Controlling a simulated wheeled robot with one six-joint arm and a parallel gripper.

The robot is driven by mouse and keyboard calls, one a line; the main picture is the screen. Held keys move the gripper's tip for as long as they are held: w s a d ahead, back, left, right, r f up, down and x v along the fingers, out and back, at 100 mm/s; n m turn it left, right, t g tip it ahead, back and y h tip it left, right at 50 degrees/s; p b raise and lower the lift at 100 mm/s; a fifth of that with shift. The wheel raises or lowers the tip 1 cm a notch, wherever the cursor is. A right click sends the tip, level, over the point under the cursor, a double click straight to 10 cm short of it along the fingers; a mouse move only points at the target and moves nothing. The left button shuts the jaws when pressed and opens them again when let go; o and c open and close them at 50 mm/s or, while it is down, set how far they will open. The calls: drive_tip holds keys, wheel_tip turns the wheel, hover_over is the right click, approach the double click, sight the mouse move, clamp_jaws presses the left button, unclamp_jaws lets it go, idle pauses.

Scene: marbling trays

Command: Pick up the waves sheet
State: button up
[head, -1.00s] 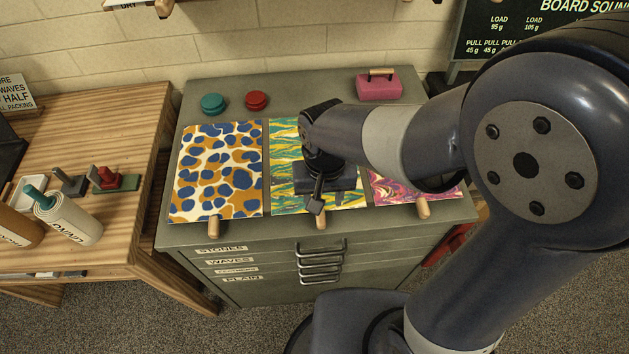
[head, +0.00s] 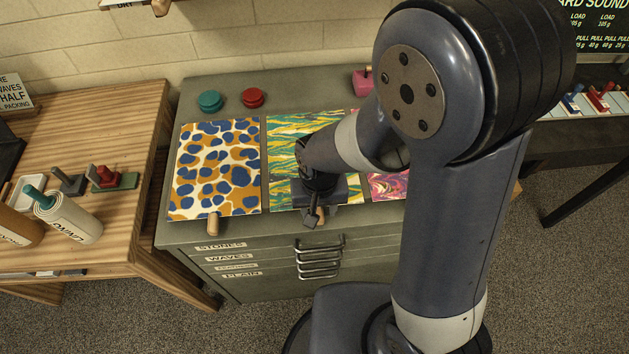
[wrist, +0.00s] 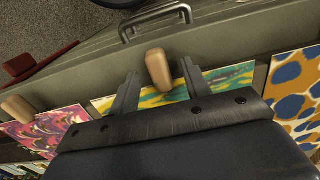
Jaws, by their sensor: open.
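The waves sheet (head: 290,135), streaked green, yellow and teal, lies in the middle of the cabinet top. My arm and gripper (head: 312,215) cover much of it in the head view. In the wrist view its wooden handle (wrist: 156,62) sits between the two fingers of my gripper (wrist: 158,74). The fingers are open, with a gap on either side of the handle. Part of the sheet (wrist: 228,79) shows behind the fingers.
A blue-spotted sheet (head: 216,165) with a wooden handle (head: 213,222) lies to the left, and a pink marbled sheet (head: 388,186) to the right. Teal (head: 210,100) and red (head: 252,97) round pieces and a pink box (head: 362,80) stand behind. Drawer handles (head: 320,258) project from the front.

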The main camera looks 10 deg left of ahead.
clamp_jaws()
idle(0.4)
